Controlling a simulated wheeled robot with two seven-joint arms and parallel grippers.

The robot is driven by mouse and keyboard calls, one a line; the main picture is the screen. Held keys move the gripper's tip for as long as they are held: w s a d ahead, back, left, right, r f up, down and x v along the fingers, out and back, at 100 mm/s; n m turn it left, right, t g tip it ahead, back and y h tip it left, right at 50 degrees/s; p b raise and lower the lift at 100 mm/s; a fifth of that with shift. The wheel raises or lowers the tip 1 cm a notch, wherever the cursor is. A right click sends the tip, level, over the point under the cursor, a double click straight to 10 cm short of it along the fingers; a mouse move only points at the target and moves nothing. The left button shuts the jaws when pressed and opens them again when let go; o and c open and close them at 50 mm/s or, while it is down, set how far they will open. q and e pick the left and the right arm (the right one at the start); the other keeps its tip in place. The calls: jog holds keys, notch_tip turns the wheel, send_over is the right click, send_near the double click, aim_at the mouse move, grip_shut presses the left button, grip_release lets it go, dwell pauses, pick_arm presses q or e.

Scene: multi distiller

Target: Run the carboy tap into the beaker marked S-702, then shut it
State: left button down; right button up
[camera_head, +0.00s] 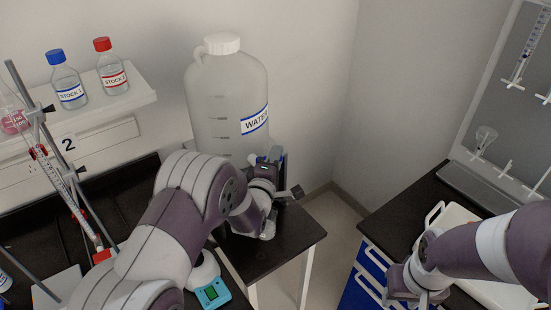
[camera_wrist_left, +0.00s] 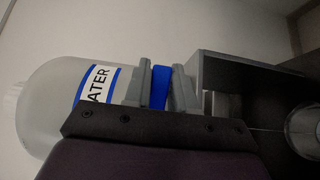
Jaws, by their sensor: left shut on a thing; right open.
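The carboy (camera_head: 226,90) is a large translucent jug with a white cap and a label reading WATER. It stands behind my left arm on a dark stand, and shows sideways in the left wrist view (camera_wrist_left: 45,110). My left gripper (camera_head: 270,160) is at the carboy's lower front. In the left wrist view its grey fingers (camera_wrist_left: 160,88) are shut on a blue piece, the tap handle (camera_wrist_left: 160,86). A round clear rim, perhaps the beaker (camera_wrist_left: 305,130), shows at the right edge; no S-702 mark is readable. My right gripper (camera_head: 418,294) is open, low at the right.
A shelf (camera_head: 130,99) holds two stock bottles (camera_head: 67,80) at the left. A burette on a stand (camera_head: 65,185) and a small teal-fronted device (camera_head: 213,292) are near my left arm. A white tray (camera_head: 448,218) lies on the right bench beneath a pegboard (camera_head: 505,100).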

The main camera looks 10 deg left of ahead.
pick_arm(q)
jog(key=c, duration=1)
grip_release()
jog(key=shift+s, duration=0.1)
jog(key=s+b, duration=0.1)
jog(key=s, duration=0.3)
jog(key=s+a+b, duration=0.1)
jog(key=s, duration=0.3)
jog(key=s+b, duration=0.1)
jog(key=s, duration=0.3)
jog(key=shift+s+a+b, duration=0.2)
jog(key=shift+s+b, duration=0.05)
jog(key=shift+b, duration=0.1)
